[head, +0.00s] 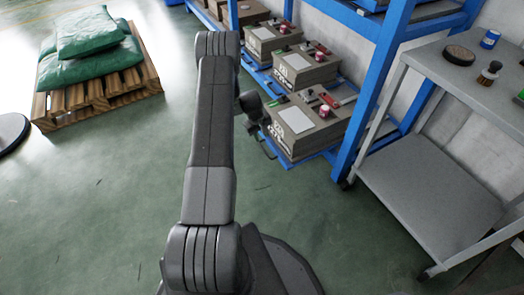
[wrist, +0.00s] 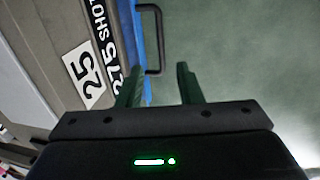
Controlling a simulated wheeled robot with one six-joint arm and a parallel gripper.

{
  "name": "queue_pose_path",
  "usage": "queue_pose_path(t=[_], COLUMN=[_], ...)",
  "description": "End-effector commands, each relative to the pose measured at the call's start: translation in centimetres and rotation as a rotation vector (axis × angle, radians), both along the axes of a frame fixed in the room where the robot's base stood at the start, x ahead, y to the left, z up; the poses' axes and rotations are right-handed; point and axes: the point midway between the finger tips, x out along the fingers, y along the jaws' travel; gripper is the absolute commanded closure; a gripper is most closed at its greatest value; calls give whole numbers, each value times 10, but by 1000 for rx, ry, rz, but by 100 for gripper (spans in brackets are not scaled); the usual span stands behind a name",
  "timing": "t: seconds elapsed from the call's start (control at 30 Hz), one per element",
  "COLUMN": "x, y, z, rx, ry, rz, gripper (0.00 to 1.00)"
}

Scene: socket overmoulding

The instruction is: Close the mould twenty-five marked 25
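The mould marked 25 fills the left of the wrist view, a grey block with a white "25" label (wrist: 85,75) and "SHOTS" lettering beside it. In the head view the nearest mould (head: 318,139) appears to be this one; its number is too small to read surely. It sits on a blue tray (head: 300,164) with a dark handle, which shows in the wrist view as a dark loop handle (wrist: 159,42) on a blue edge. My gripper (wrist: 158,85) is open and empty, its green fingers apart, with the handle just beyond the fingertips. In the head view my arm hides the fingers.
Two similar moulds (head: 305,66) (head: 270,40) stand behind on the blue rack (head: 368,95). A grey trolley (head: 440,165) with small items stands right. A pallet (head: 100,92) with green sacks is left. The green floor between is clear.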

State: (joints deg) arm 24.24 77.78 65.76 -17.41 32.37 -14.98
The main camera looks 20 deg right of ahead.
Motion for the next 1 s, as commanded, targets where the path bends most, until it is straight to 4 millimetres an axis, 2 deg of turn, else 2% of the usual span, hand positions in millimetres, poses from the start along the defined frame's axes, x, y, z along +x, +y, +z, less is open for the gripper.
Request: queue_pose_path(t=[0.03, 0.1, 0.4, 0.6, 0.93, 1.0], x=[0, 0, 1, 1, 1, 1], y=[-2, -5, -15, -19, -19, -19], z=[-15, -31, -87, -103, -105, -105], rx=[1, 1, 0, 0, 0, 0], ry=[1, 2, 2, 1, 1, 1], rz=[0, 0, -1, -1, 0, 0], gripper=[67, 67, 67, 67, 67, 79])
